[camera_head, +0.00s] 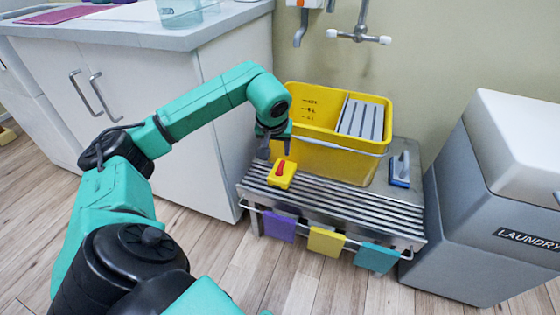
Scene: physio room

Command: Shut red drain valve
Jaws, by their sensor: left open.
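The red drain valve handle (280,167) is a small red lever on a yellow block (284,179). The block sits at the left of the slatted metal stand, in front of the yellow bucket (335,159). The lever lies roughly along the block, pointing away from me. My left gripper (275,153) is open, fingers pointing down, just above and behind the lever. It looks apart from the lever, but the exact gap is hard to tell. My right gripper is not in view.
The slatted stand (335,204) carries a brush (400,169) at its right, and purple, yellow and teal cloths hang from its front rail. A white cabinet (150,110) stands left, a grey laundry bin (470,200) right. A wall tap (358,36) is above the bucket.

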